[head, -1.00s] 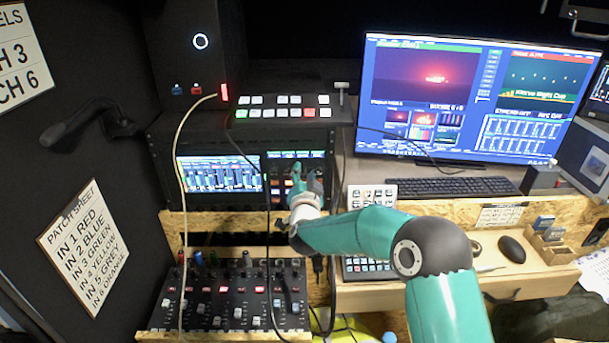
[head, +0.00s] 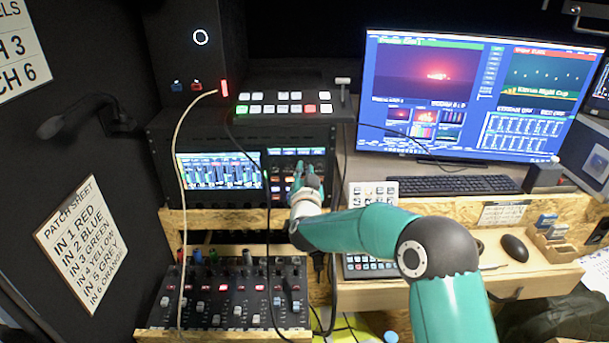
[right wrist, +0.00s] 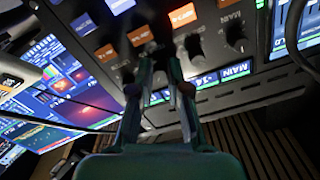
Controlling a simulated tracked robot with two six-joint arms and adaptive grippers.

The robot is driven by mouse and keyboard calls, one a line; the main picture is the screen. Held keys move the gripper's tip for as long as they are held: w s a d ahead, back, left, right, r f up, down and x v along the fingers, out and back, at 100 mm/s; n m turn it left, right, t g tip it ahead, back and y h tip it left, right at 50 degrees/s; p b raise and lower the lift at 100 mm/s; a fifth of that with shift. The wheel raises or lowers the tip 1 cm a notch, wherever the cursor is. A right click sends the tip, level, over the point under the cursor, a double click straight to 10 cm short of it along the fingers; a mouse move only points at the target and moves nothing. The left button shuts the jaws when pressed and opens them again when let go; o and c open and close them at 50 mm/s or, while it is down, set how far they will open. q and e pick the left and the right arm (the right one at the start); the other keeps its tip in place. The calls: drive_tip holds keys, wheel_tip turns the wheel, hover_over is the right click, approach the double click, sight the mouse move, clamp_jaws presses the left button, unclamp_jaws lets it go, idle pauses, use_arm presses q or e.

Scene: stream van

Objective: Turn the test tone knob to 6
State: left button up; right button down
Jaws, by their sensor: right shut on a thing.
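The dark control panel (head: 297,154) with a small display strip and rows of lit buttons sits in the right part of the rack. My right gripper (head: 302,168) reaches up to this panel and covers part of it. In the right wrist view its two fingers (right wrist: 161,68) are at the panel face, closed on a small dark knob largely hidden between them. Other dark knobs (right wrist: 194,46) stand close by in a row. Orange and blue lit keys lie beyond them. The test tone label and the knob's number scale cannot be read. My left gripper is not in view.
A mixer (head: 236,292) with faders and coloured plugs sits below the rack. A beige cable (head: 181,150) hangs in front of the rack at left. A switcher (head: 284,105) lies on top. A large monitor (head: 478,97) and keyboard (head: 452,186) are at right.

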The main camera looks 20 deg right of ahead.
drive_tip(key=shift+n, duration=1.3)
drive_tip(key=c, duration=1.1)
unclamp_jaws()
drive_tip(key=shift+c, duration=0.2)
